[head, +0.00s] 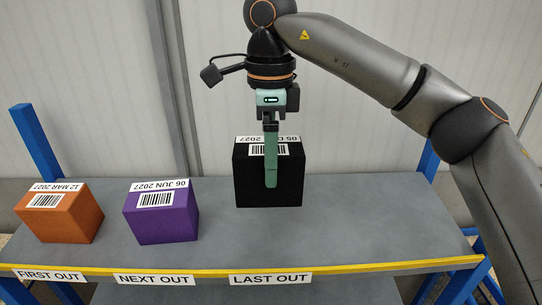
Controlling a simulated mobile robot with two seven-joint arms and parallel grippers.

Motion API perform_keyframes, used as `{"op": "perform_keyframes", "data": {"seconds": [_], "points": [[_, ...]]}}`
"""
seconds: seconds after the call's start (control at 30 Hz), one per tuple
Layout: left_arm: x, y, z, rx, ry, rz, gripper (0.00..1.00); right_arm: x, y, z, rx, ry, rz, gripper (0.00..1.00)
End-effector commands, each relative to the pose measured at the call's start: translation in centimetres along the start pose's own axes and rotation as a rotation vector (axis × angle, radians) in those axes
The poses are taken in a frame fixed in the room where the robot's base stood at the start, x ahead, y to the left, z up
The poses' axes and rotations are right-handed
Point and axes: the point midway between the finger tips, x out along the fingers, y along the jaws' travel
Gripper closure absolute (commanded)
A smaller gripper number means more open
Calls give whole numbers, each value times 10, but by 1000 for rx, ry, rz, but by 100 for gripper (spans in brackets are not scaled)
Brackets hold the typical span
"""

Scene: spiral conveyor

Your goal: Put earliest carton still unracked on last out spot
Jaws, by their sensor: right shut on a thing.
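A black carton (291,181) is upright above or on the right part of the shelf, behind the LAST OUT label (270,279). Its top label bears a barcode and an upside-down date reading 05 D… 2027, partly hidden by the finger. My right gripper (271,182) points down and is shut on the black carton, one finger across its front face. Whether the carton's base touches the shelf is hard to tell. An orange carton (70,222) dated 12 MAR 2027 stands behind FIRST OUT. A purple carton (165,221) dated 06 JUN 2027 stands behind NEXT OUT. My left gripper is not in view.
The grey shelf (380,225) has a yellow front edge (390,265) and blue posts (35,145) at its sides. Its right part is clear, and a gap separates the purple and black cartons. A pale panelled wall (90,80) stands behind.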

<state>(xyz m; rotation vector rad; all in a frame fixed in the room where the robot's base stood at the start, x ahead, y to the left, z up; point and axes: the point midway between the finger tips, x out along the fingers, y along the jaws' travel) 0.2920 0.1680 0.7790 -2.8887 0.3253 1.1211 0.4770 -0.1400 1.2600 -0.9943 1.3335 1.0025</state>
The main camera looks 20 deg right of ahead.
Motion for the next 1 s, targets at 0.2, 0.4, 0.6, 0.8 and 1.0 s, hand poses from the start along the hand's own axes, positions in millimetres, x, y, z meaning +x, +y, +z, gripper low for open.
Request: {"op": "perform_keyframes", "data": {"seconds": [0.2, 0.4, 0.6, 0.8, 1.0], "points": [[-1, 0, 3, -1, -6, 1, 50, -1, 0, 0, -1, -1, -2, 87], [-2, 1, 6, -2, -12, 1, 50, 0, 0, 0, -2, -1, -2, 87], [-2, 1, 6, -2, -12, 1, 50, 8, 0, 0, -2, -1, -2, 87], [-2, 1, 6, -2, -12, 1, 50, 29, 0, 0, -2, -1, -1, 87], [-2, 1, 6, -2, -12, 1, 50, 53, 0, -1, -1, 0, 0, 87]]}}
